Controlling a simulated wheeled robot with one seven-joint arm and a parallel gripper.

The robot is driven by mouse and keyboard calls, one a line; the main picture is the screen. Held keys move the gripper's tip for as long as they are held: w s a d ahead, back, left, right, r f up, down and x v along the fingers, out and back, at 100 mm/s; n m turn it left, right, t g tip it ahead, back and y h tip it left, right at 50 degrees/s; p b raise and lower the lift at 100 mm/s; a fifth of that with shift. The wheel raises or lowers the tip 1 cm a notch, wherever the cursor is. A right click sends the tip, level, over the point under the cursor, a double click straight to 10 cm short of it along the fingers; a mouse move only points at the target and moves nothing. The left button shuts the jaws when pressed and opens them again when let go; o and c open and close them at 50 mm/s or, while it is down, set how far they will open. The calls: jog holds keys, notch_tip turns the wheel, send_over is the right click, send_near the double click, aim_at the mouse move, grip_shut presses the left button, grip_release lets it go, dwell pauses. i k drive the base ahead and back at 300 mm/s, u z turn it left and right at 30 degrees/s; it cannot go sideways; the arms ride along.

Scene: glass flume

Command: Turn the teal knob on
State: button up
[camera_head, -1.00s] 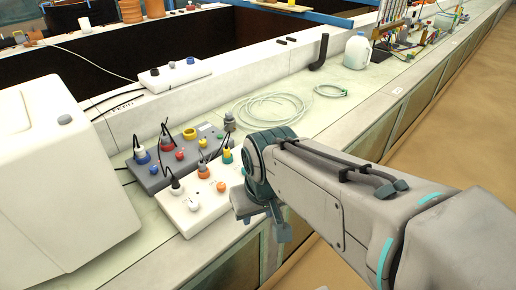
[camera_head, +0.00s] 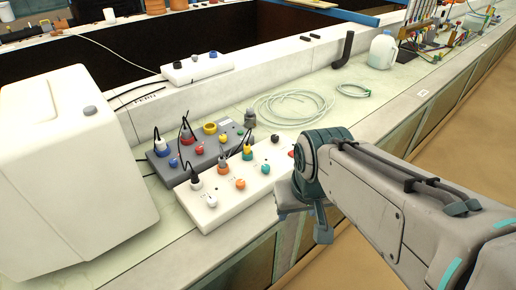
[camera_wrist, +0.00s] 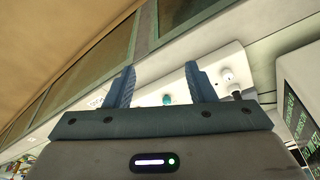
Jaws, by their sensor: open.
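A small teal knob (camera_head: 265,169) sits on the front edge of the white control box (camera_head: 222,213). It also shows in the wrist view (camera_wrist: 167,99), between my two fingers in the picture and apart from both. My gripper (camera_head: 308,222) is just right of the white box in the head view, partly covering its right end. In the wrist view my gripper (camera_wrist: 160,68) has its fingers spread with nothing between them. I cannot read the knob's setting.
The white box also carries an orange knob (camera_head: 240,184), a white knob (camera_head: 211,200) and cable plugs. The grey box (camera_head: 160,166) stands close behind. A large white housing (camera_head: 65,185) is on the left. Coiled hose (camera_head: 290,107) lies behind my arm.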

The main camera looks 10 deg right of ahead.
aim_at(266, 169)
jog(key=k, duration=0.65)
jog(key=z, duration=0.6)
jog(key=i, duration=1.15)
jog(key=z, duration=0.05)
